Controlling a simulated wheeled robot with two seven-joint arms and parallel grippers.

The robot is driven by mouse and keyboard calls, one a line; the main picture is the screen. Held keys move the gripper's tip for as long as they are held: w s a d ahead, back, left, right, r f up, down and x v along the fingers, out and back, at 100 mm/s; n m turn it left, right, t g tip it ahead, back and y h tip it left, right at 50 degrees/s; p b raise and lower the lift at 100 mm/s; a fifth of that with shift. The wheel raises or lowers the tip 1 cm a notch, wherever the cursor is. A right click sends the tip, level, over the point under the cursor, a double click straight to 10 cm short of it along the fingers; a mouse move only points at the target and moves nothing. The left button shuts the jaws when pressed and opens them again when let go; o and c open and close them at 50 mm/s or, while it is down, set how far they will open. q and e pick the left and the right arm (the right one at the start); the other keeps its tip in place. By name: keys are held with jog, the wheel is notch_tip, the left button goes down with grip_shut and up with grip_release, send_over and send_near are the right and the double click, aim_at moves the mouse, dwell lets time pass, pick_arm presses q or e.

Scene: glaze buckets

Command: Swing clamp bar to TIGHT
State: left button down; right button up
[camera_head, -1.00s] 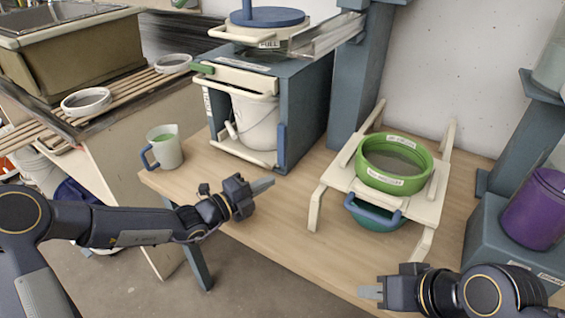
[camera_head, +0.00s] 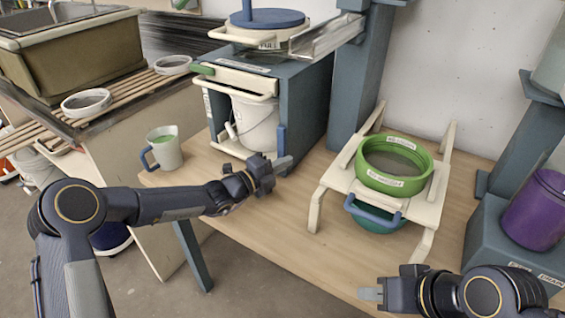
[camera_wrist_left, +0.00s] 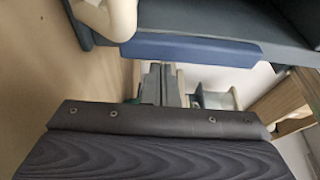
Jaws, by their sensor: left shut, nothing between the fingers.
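A cream bar with a green grip (camera_head: 203,69) runs across the upper front of the blue-grey press frame (camera_head: 305,110); I take it for the clamp bar, but its labels are too small to read. A blue upright handle (camera_head: 282,139) is on the frame's right front edge, and a blue bar (camera_wrist_left: 190,48) crosses the left wrist view. My left gripper (camera_head: 284,163) is shut and empty, just below and in front of the blue handle; its fingers show in the wrist view (camera_wrist_left: 160,84). My right gripper (camera_head: 370,294) looks shut and empty at the table's front edge.
A white bucket (camera_head: 257,122) stands inside the frame. A jug (camera_head: 164,150) with green liquid is left of it. A cream stand (camera_head: 425,212) holding a green sieve (camera_head: 425,180) is to the right. A purple bucket (camera_head: 537,210) stands far right. The table between frame and stand is clear.

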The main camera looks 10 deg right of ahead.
aim_at(278, 156)
pick_arm(q)
jog(key=shift+w+a+m+p, duration=0.3)
jog(key=shift+a+m+p, duration=0.05)
jog(key=shift+a+m, duration=0.15)
dwell(0.4)
jog(key=shift+w+a+m+y+p, duration=0.3)
jog(key=shift+w+a+m+p, duration=0.05)
jog(key=shift+m+p, duration=0.25)
jog(key=shift+w+a+m+y+p, duration=0.4)
jog(key=shift+w+a+m, duration=0.1)
jog(key=shift+m, duration=0.3)
jog(key=a+m, duration=0.1)
jog(key=w+a+m+y+p, duration=0.1)
jog(key=shift+w+r+m, duration=0.25)
jog(key=shift+r+m, duration=0.15)
jog(key=shift+w+a+r+m+y, duration=0.55)
jog(key=shift+a+m+y, duration=0.1)
jog(key=shift+m, duration=0.45)
jog(key=shift+w+a+r+m+t+y+b, duration=0.1)
jog(key=shift+w+a+r+m+t+y, duration=0.25)
jog(key=shift+r+m, duration=0.5)
jog(key=shift+w+a+r+m+t+y+b, duration=0.2)
jog(key=shift+w+a+r+m+y, duration=0.15)
jog(key=shift+r+m, duration=0.45)
jog(key=shift+w+a+r+m+t+y+b, duration=0.1)
jog(key=shift+w+a+r+m+t+y, duration=0.15)
jog(key=shift+a+r+m+y, duration=0.4)
jog(key=shift+d+r, duration=0.25)
jog(key=shift+r, duration=0.05)
